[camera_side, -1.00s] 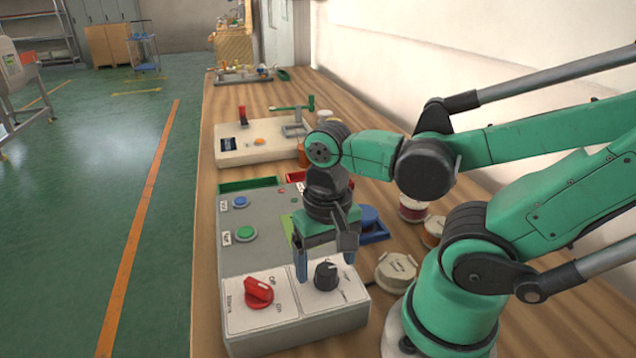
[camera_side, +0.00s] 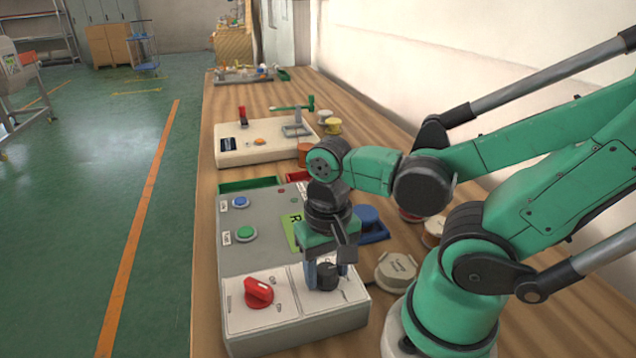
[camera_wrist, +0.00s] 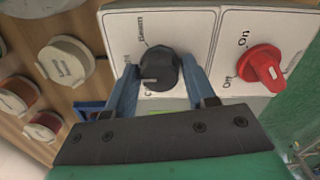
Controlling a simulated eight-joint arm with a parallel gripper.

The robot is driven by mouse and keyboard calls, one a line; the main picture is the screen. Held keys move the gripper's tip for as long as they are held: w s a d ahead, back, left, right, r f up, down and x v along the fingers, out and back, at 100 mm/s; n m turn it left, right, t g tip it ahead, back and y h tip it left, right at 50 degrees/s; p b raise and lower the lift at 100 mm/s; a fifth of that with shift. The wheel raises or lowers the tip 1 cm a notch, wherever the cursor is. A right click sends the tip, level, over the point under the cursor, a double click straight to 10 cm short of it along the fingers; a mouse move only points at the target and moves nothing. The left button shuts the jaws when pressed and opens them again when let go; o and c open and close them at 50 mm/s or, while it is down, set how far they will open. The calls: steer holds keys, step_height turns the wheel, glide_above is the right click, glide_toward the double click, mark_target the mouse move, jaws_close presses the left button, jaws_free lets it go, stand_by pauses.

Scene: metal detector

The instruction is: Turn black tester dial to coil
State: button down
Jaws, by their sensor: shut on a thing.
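The black tester dial (camera_side: 327,276) sits on a white panel (camera_side: 300,310) at the near right of the grey control box. It also shows in the wrist view (camera_wrist: 160,72), with printed labels around it; its white mark points left, towards a partly hidden label. My gripper (camera_side: 325,273) is lowered over the dial from above. In the wrist view its blue fingers (camera_wrist: 160,78) stand on both sides of the dial and are shut on it. The full wording of the labels is partly hidden or too small to read.
A red switch (camera_side: 258,292) stands left of the dial on the same box. Blue (camera_side: 240,202) and green (camera_side: 246,233) buttons are behind it. A beige spool (camera_side: 396,268) and a blue tray (camera_side: 372,232) lie to the right. A second tester (camera_side: 262,152) stands farther back.

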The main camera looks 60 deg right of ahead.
mark_target(327, 268)
steer(key=shift+n, duration=0.4)
steer(key=n, duration=1.1)
stand_by(0.4)
steer(key=shift+c, duration=1.4)
jaws_free()
steer(key=shift+r, duration=0.1)
steer(key=shift+r, duration=2.7)
